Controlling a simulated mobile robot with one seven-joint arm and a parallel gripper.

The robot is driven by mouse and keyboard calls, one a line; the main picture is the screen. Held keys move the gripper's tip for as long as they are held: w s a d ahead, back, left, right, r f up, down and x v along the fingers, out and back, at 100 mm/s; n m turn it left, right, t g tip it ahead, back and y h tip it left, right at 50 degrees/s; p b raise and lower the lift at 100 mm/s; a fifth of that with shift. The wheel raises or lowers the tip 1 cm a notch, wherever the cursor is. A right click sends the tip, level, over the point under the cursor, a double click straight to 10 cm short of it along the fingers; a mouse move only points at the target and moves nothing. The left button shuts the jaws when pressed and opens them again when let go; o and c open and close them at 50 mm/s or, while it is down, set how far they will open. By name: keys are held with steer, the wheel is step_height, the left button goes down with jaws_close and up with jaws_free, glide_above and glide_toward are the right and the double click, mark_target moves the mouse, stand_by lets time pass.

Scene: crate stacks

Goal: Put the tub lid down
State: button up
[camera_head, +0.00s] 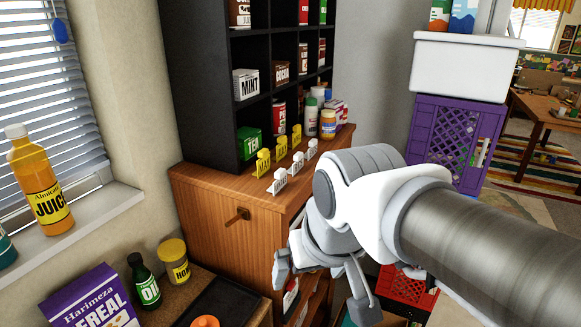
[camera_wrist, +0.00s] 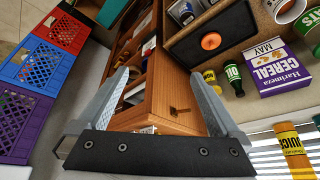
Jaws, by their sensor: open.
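My gripper (camera_head: 322,290) is open in front of the wooden cabinet, with nothing between its fingers. In the wrist view its two fingers (camera_wrist: 158,78) stand wide apart, with the cabinet behind them. A white tub (camera_head: 460,72) stands on a purple crate at the right, away from my gripper. A white rim or lid (camera_head: 470,40) runs around its top, and boxes rise above it; I cannot tell whether the lid is closed under them. No separate tub lid is clearly in view.
The wooden cabinet (camera_head: 220,200) has a wooden handle and small yellow and white stands on top. A purple crate (camera_head: 455,135) and a red crate (camera_head: 405,292) are at the right. A black tray (camera_head: 222,302), an orange item (camera_head: 205,321) and a cereal box (camera_head: 92,302) are at lower left.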

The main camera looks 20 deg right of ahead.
steer(key=shift+s+d+f+t, duration=0.1)
steer(key=shift+s+d, duration=0.15)
steer(key=shift+s, duration=0.25)
steer(key=shift+s+d+r+t, duration=0.1)
steer(key=shift+s+d, duration=0.1)
steer(key=shift+s, duration=0.25)
steer(key=shift+s+d+f+t, duration=0.1)
steer(key=shift+s+d, duration=0.15)
steer(key=shift+s, duration=0.25)
